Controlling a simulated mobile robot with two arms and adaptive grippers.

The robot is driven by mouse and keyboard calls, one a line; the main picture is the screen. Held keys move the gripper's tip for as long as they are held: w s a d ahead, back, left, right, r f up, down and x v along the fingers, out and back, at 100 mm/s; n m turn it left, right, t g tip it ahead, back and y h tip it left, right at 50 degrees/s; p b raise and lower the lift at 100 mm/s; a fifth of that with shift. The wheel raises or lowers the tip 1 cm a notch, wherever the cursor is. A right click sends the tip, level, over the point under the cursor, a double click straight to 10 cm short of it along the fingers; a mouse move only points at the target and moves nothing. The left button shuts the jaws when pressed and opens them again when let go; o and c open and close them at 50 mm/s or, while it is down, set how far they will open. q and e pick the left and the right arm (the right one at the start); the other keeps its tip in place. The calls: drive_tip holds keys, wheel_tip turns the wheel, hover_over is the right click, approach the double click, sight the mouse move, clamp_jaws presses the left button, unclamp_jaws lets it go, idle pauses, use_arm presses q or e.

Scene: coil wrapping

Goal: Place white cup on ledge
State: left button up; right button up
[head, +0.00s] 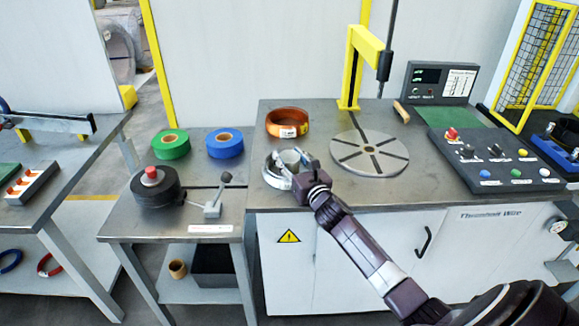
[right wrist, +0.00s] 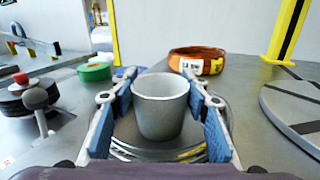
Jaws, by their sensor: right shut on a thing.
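The white cup (right wrist: 160,112) is upright between the blue finger pads of my right gripper (right wrist: 162,92) in the right wrist view. My right gripper (head: 297,168) is shut on it. In the head view the cup (head: 290,156) shows small, partly covered by the gripper. It is at a silver coil (head: 270,170) near the workbench's front left; the coil's rings (right wrist: 125,152) show behind and below the cup. I cannot tell whether the cup touches the coil or bench. No part is clearly recognisable as the ledge. My left gripper is out of view.
A copper coil (head: 288,122) lies behind the cup on the workbench (head: 330,195). Green (head: 171,144) and blue (head: 225,144) tape rolls and a lever (head: 218,195) are left.

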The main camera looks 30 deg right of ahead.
drive_tip(key=c, duration=0.3)
wheel_tip(320, 180, up, 20)
drive_tip(key=p, duration=0.2)
drive_tip(key=s+a+f+n+y, duration=0.1)
drive_tip(key=s+a+f+y, duration=0.1)
drive_tip(key=s+a+f, duration=0.5)
drive_tip(key=s+a+f+n+y, duration=0.1)
drive_tip(key=s+a+f, duration=0.1)
drive_tip(key=a+f, duration=0.55)
drive_tip(key=s+a, duration=0.4)
drive_tip(key=s, duration=0.7)
drive_tip(key=s+a+f, duration=0.1)
drive_tip(key=s+a, duration=0.4)
drive_tip(key=s, duration=0.7)
drive_tip(key=shift+s+a, duration=0.2)
